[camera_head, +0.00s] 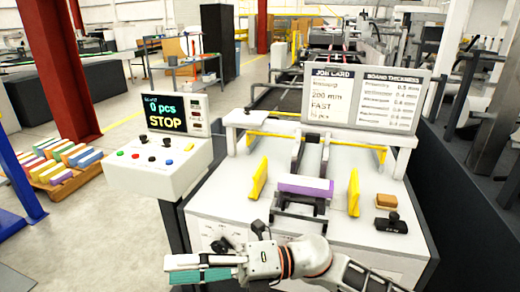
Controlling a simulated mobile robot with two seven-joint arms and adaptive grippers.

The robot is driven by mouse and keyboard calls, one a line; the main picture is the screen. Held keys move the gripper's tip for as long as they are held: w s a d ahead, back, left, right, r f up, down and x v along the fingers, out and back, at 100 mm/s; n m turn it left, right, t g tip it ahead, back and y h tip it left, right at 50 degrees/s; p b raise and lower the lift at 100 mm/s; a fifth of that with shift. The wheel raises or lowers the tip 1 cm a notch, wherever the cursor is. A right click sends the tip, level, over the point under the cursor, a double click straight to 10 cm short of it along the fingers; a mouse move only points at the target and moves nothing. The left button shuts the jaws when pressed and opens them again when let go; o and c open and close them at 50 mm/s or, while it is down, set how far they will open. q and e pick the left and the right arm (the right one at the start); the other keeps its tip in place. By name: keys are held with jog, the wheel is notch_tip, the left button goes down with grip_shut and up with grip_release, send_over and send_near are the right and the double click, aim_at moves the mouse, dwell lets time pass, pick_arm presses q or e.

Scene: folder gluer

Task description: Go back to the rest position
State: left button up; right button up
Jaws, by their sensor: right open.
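My right gripper (170,269) is at the bottom of the head view, in front of the white machine front. Its arm comes in from the lower right, and its fingers point left. My left gripper does not show.
A control panel (150,178) reading "STOP" and "0 pcs" stands left of the machine. A purple block (305,186) lies between yellow guides (258,180). A job card board (365,98) stands behind. Colored stacks (62,160) sit on a pallet at left.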

jog(key=w+d+f+m+t+y, duration=0.15)
jog(key=w+d+m+t, duration=0.55)
jog(key=m+t, duration=0.8)
jog(key=w+d+f+m+t+h, duration=0.4)
jog(key=d+f+m+t+h, duration=0.35)
jog(key=f+m, duration=0.5)
jog(key=s+d+f+m+g+h, duration=0.3)
jog(key=s+d+f+m+h, duration=0.2)
jog(key=s+d+f, duration=0.3)
jog(key=s+d+f+m+g+h, duration=0.4)
jog(key=s+d+f, duration=0.4)
jog(key=f, duration=0.8)
jog(key=d+m+h, duration=0.1)
jog(key=d+m, duration=0.1)
jog(key=d, duration=0.1)
jog(key=shift+d, duration=0.25)
